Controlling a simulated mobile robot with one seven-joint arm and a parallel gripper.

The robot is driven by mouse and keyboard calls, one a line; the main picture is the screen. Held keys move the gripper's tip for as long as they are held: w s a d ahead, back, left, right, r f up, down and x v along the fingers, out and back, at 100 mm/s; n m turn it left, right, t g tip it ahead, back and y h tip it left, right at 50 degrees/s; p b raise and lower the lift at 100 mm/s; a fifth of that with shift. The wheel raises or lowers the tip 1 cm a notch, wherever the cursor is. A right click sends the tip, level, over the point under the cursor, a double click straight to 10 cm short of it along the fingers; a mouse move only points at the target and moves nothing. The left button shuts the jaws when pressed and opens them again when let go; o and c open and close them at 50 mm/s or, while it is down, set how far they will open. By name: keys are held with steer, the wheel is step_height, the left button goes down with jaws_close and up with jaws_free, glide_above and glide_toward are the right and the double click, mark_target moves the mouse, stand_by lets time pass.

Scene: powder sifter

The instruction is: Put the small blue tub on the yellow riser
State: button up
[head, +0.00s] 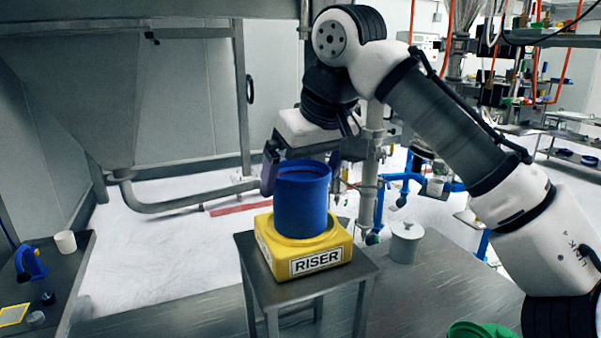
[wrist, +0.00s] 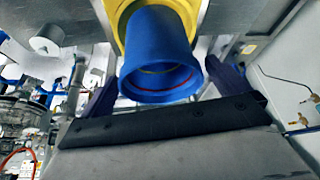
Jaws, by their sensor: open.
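The small blue tub (head: 302,203) stands upright on the yellow riser (head: 318,252), which is labelled RISER and sits on a small metal stand. My gripper (head: 303,178) is over the tub, with its fingers on either side of the tub's upper part. The jaws are open. In the wrist view the tub (wrist: 158,55) lies between the two fingers, and part of the yellow riser (wrist: 122,18) shows beyond it. Gaps show between the tub and the fingers there.
The small metal stand (head: 262,278) bears the riser. A grey lidded canister (head: 406,243) stands to its right. A dark side bench (head: 62,262) at left holds a white cup (head: 65,242) and a blue tool (head: 30,263). A green object (head: 480,330) is at the bottom right.

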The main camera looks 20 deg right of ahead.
steer(key=v, duration=0.9)
steer(key=shift+r, duration=0.25)
